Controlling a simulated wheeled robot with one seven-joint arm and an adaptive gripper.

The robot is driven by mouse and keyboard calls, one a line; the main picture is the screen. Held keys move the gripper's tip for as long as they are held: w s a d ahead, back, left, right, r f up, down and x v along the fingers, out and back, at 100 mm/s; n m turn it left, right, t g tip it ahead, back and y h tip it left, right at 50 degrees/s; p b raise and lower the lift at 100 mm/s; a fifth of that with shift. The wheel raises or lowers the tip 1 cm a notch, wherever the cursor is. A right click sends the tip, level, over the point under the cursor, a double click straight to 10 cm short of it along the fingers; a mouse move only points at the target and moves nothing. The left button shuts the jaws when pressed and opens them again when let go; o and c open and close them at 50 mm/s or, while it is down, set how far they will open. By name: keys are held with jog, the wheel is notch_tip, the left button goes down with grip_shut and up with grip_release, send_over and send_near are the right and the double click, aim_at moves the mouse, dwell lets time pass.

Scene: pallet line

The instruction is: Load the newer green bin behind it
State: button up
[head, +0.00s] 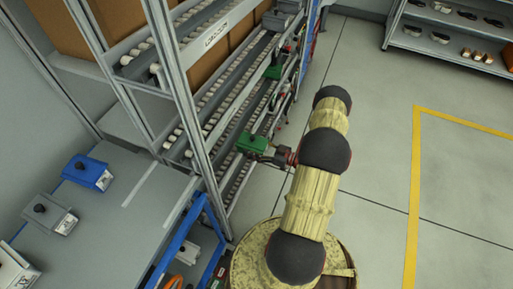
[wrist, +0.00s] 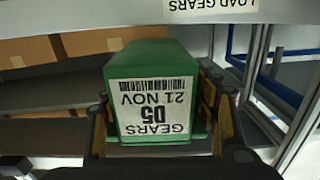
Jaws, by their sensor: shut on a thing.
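A green bin (head: 251,143) is held at the front of the roller rack. In the wrist view this green bin (wrist: 140,60) fills the middle, its label reading GEARS, D5, 21 NOV upside down. My gripper (wrist: 155,125) is shut on it, a finger along each side; it also shows in the head view (head: 272,153). Another green bin (head: 273,72) sits further along the rack, and its label cannot be read. I cannot tell whether the held bin touches the rollers.
The roller rack (head: 183,80) has sloped lanes, metal posts and large brown boxes behind. A grey bench (head: 130,205) carries a blue bin (head: 88,172) and a grey bin (head: 50,213). Floor at right is clear.

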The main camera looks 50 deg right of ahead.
jog(key=x, duration=1.3)
jog(key=shift+w, duration=0.45)
jog(key=shift+w+f+b, duration=0.2)
jog(key=shift+b, duration=0.1)
jog(key=shift+f+b, duration=0.85)
jog(key=shift+f, duration=0.3)
jog(key=shift+f+b, duration=0.3)
jog(key=o, duration=1.4)
jog(key=shift+s, duration=0.1)
jog(key=o, duration=0.4)
jog(key=shift+a, duration=0.1)
jog(key=shift+s, duration=0.1)
jog(key=v, duration=1.2)
